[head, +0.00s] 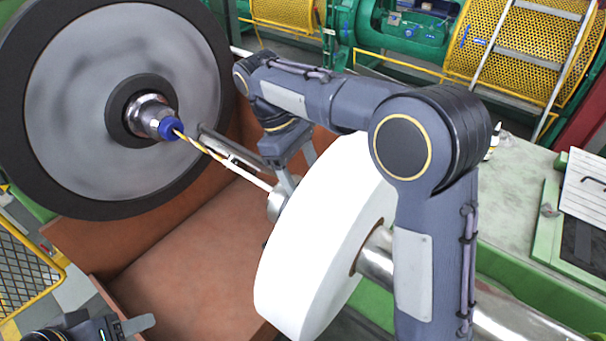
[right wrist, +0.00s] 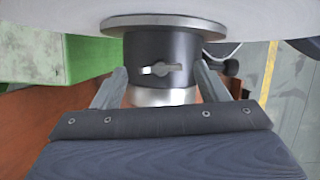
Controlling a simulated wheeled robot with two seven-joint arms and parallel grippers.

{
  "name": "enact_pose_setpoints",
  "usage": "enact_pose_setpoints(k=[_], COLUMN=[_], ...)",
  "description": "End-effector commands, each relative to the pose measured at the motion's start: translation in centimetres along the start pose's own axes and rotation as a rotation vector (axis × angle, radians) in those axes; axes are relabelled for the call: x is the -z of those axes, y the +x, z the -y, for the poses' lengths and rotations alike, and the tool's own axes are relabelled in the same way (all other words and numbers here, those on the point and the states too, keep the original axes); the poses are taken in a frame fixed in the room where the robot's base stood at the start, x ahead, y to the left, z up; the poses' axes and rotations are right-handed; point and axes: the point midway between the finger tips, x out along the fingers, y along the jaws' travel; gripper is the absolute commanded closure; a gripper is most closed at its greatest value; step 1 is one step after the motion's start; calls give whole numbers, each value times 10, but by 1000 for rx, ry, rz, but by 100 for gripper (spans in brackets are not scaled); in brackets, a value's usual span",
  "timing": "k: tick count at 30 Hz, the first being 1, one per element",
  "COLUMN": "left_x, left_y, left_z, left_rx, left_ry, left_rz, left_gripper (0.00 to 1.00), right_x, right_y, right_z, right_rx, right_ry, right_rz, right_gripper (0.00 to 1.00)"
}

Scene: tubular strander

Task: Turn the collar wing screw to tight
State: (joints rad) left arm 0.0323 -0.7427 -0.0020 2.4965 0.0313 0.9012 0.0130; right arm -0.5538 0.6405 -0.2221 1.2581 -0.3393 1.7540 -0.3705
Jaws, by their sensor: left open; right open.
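In the right wrist view a black collar (right wrist: 150,48) sits below a grey flange on a shaft. A silver wing screw (right wrist: 161,69) is on its face, with its wings lying roughly level across the picture. My right gripper (right wrist: 163,80) is open, its two fingers on either side of the collar and screw; I cannot tell whether they touch it. In the head view the right gripper is beside the white roll (head: 318,245), and my arm hides most of the collar; the screw cannot be made out there. My left gripper (head: 138,324) is open and empty at the bottom left edge.
A large grey disc (head: 70,90) with a black rim and a blue-tipped nozzle (head: 170,128) stands at the left. A brown trough (head: 170,245) lies below. A yellow mesh fence (head: 30,275) stands lower left. A green bench (head: 520,190) is at the right.

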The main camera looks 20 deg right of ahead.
Motion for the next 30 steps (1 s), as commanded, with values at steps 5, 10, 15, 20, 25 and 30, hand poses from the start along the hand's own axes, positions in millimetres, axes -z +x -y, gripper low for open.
enact_pose_setpoints(k=[5,10,15,20,25,30], left_x=[1,1,1,1,1,1], left_y=[-2,-2,-2,-2,-2,-2], left_z=[-1,-1,-1,-1,-1,-1], left_rx=[0,0,0,0,0,0], left_ry=[0,0,0,0,0,0], left_rz=[0,0,0,0,0,0], left_gripper=[49,49,49,49,49,49], right_x=[0,0,0,0,0,0], right_y=[11,13,12,12,12,12], right_z=[0,0,0,0,0,-1], right_rx=[1,1,1,1,6,51], right_ry=[1,1,1,1,13,120], right_rz=[0,-1,-1,-1,-1,-3], right_gripper=[33,33,44,65,77,77])
